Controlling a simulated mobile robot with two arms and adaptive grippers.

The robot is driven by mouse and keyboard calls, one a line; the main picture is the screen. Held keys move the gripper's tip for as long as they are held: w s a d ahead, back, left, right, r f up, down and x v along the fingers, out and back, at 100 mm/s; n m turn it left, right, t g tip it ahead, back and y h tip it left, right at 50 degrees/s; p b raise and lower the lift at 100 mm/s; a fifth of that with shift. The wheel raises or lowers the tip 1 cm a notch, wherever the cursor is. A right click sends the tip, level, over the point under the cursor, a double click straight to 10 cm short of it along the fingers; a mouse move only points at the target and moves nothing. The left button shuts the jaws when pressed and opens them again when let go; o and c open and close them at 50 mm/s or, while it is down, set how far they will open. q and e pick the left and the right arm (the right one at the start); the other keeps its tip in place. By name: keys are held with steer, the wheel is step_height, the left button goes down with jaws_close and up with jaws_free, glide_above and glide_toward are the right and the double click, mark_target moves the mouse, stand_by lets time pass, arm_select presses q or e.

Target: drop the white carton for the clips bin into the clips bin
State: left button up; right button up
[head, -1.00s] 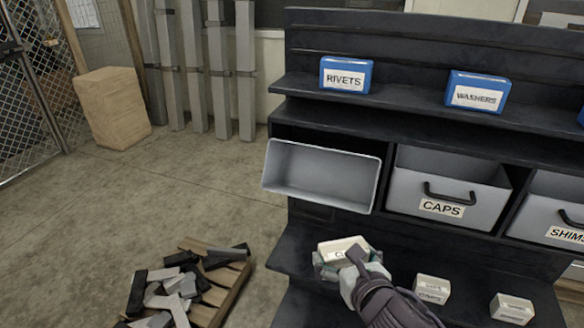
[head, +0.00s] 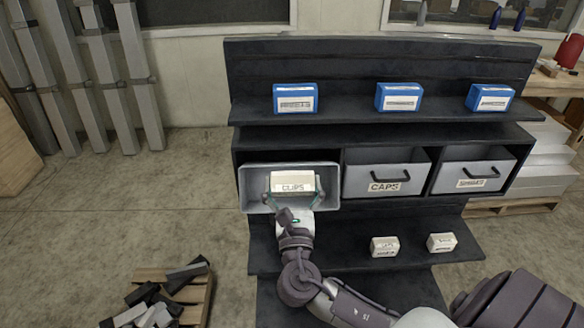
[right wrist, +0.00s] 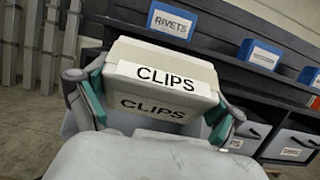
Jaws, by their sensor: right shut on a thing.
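The white carton (head: 293,182), labelled CLIPS, is held in my right gripper (head: 292,193). In the right wrist view, the carton (right wrist: 160,75) sits between the two fingers of the gripper (right wrist: 148,100), which press on its sides. In the head view the carton overlaps the opening of the leftmost grey bin, the clips bin (head: 252,201), which is tilted out with its inside showing. The carton's height over the bin floor is hard to tell. The bin's front label is not visible. My left gripper is not in view.
The caps bin (head: 357,181) and shims bin (head: 470,182) sit to the right in the dark rack. Two white cartons (head: 384,247) (head: 441,243) stand on the lower shelf. Blue boxes (head: 398,97) line the upper shelf. A pallet with metal pieces (head: 160,298) lies at the lower left.

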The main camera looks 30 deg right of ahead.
mark_target(291, 188)
steer(key=shift+a, duration=0.2)
steer(key=shift+d, duration=0.1)
steer(key=shift+w+d+f+b, duration=0.15)
steer(key=shift+w+f+b, duration=0.2)
steer(key=shift+f, duration=0.2)
steer(key=shift+w+d+f+b, duration=0.25)
steer(key=shift+w+f+b, duration=0.15)
steer(key=shift+f+b, duration=0.15)
steer(key=shift+w+d+f+b, duration=0.25)
steer(key=shift+w+f+b, duration=0.15)
steer(key=shift+f, duration=0.25)
arm_select(q)
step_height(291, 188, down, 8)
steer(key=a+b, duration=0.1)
steer(key=b, duration=0.4)
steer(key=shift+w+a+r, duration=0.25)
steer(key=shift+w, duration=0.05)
arm_select(e)
steer(key=shift+w+d+f, duration=0.4)
steer(key=shift+w+f, duration=0.25)
steer(key=shift+f, duration=0.35)
steer(key=shift+w+d+f, duration=0.45)
steer(key=shift+w+f, duration=0.25)
steer(key=shift+f, duration=0.25)
steer(key=shift+w+d+f, duration=0.4)
steer(key=shift+w+f, duration=0.25)
steer(key=shift+f, duration=0.35)
steer(key=o, duration=0.9)
steer(key=shift+c, duration=0.2)
